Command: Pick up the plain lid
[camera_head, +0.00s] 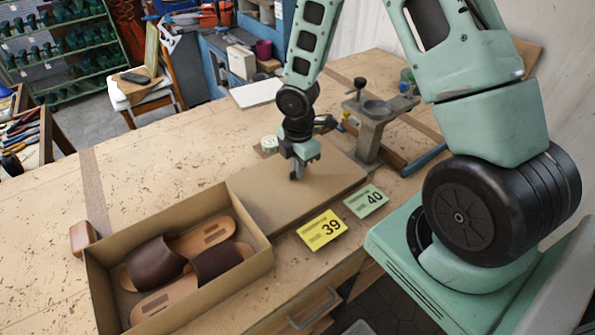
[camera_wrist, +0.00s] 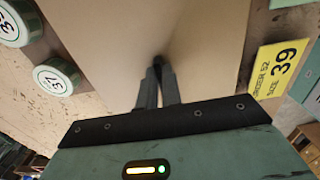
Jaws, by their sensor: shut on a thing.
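The plain lid (camera_head: 265,205) is a flat, unmarked brown cardboard piece. In the head view it lies beside the open shoe box, at or just above the bench; I cannot tell if there is a gap beneath it. My gripper (camera_head: 294,175) points down at the lid's top, its jaws shut on it. In the wrist view the two dark fingers (camera_wrist: 160,70) come close together against the lid (camera_wrist: 205,35), which fills the middle. The exact place where they grip is hard to make out.
The open box (camera_head: 262,260) holds two brown sandals (camera_head: 190,285). A yellow card "39" (camera_head: 321,230) and a green card "40" (camera_head: 366,200) lie on the front edge. A metal stand (camera_head: 375,125) is behind right. Round green-rimmed tins (camera_wrist: 58,78) are close.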

